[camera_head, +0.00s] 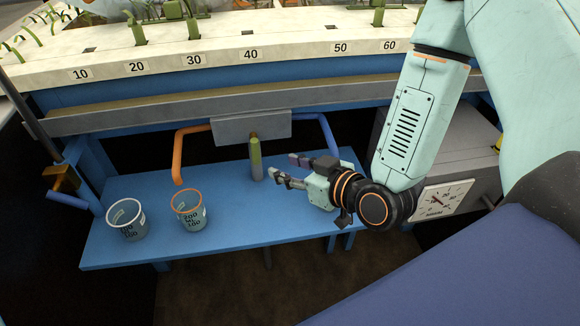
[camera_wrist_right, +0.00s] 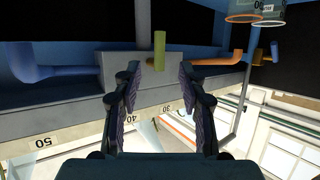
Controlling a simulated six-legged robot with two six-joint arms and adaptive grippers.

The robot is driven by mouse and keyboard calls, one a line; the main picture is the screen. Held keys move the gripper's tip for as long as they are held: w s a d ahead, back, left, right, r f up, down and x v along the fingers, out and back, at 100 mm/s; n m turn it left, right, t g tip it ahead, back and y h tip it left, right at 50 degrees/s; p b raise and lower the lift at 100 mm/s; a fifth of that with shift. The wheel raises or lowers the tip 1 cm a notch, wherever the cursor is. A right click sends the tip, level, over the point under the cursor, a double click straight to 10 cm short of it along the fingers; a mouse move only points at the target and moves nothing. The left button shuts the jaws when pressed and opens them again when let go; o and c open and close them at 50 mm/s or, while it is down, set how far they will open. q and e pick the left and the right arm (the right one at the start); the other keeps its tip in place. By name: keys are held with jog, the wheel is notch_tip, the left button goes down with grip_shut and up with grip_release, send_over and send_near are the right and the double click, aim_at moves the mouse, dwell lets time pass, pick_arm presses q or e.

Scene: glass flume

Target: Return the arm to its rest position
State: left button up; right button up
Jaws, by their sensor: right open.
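My right arm comes in from the right in the head view. Its gripper (camera_head: 281,170) is open and empty above the blue bench, pointing left toward a green-and-grey upright cylinder (camera_head: 255,158). A gap shows between the fingertips and the cylinder. In the right wrist view the two fingers (camera_wrist_right: 158,75) stand apart with nothing held between them. The cylinder (camera_wrist_right: 160,50) shows beyond them there, in front of a grey block. My left gripper is not in view.
The blue bench (camera_head: 285,215) holds a white-rimmed beaker (camera_head: 128,222) and an orange-rimmed beaker (camera_head: 189,211) at left. An orange pipe (camera_head: 178,152) and a blue pipe (camera_head: 328,132) flank the grey block (camera_head: 235,127). A dial (camera_head: 443,200) stands at right. The bench's middle is clear.

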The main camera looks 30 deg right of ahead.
jog(key=s+f+m+g+h, duration=0.2)
jog(key=s+f+g, duration=0.4)
jog(key=s+f, duration=0.3)
jog(key=s+d+f+m+g+h, duration=0.1)
jog(key=s+f+g, duration=0.6)
jog(key=s, duration=1.1)
notch_tip(320, 180, down, 4)
jog(key=shift+s+d+r+m+h, duration=0.2)
jog(key=shift+r+m+h, duration=0.05)
jog(key=shift+m+h, duration=0.3)
